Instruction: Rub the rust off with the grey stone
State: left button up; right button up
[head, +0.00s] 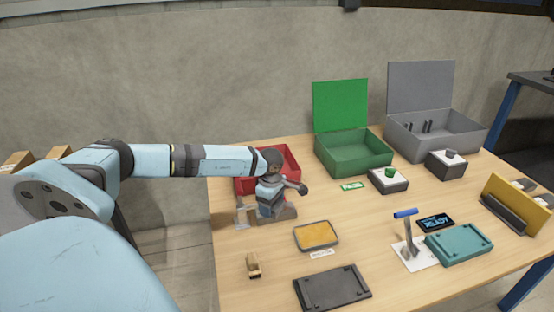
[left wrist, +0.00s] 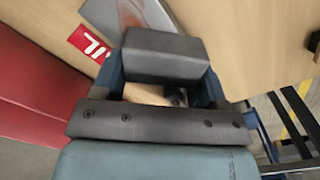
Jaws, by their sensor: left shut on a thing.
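My left gripper (head: 268,207) is low over the left part of the table, in front of the red box. In the left wrist view the gripper (left wrist: 163,78) is shut on the grey stone (left wrist: 165,52), a dark grey block held between its blue fingers. Just beyond the stone lies a grey metal piece with reddish-brown rust (left wrist: 145,14). It seems to be the grey-brown piece (head: 288,213) beside the gripper in the head view. I cannot tell whether stone and metal touch. My right gripper is not in view.
A red box (head: 284,160) stands behind the gripper, with open green (head: 352,160) and grey (head: 434,142) boxes farther right. A tray with orange filling (head: 316,235), a small wooden block (head: 253,265) and a dark plate (head: 332,288) lie nearer. The table's left edge is close.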

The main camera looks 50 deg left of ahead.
aim_at(280, 199)
pick_arm(q)
jog(key=shift+w, duration=0.55)
jog(key=shift+o, duration=0.4)
jog(key=shift+w+d+r+b, duration=0.1)
jog(key=shift+w+b, duration=0.2)
jog(key=shift+w, duration=0.05)
jog(key=shift+o, duration=1.2)
jog(key=shift+w+d+r, duration=0.1)
jog(key=shift+w, duration=0.2)
jog(key=shift+o, duration=0.2)
jog(key=shift+w+d, duration=0.2)
jog(key=shift+w, duration=0.1)
jog(key=shift+w+d+f, duration=0.15)
jog(key=shift+w+d, duration=0.2)
jog(key=shift+w, duration=0.2)
jog(key=shift+w+d+f, duration=0.1)
jog(key=shift+w+d, duration=0.2)
jog(key=shift+w, duration=0.2)
jog(key=c, duration=0.4)
jog(key=shift+o, duration=0.3)
jog(key=shift+w+d+b, duration=0.35)
jog(key=shift+w, duration=0.25)
jog(key=shift+s+r, duration=0.15)
jog(key=shift+r+p, duration=2.05)
jog(key=shift+r, duration=0.85)
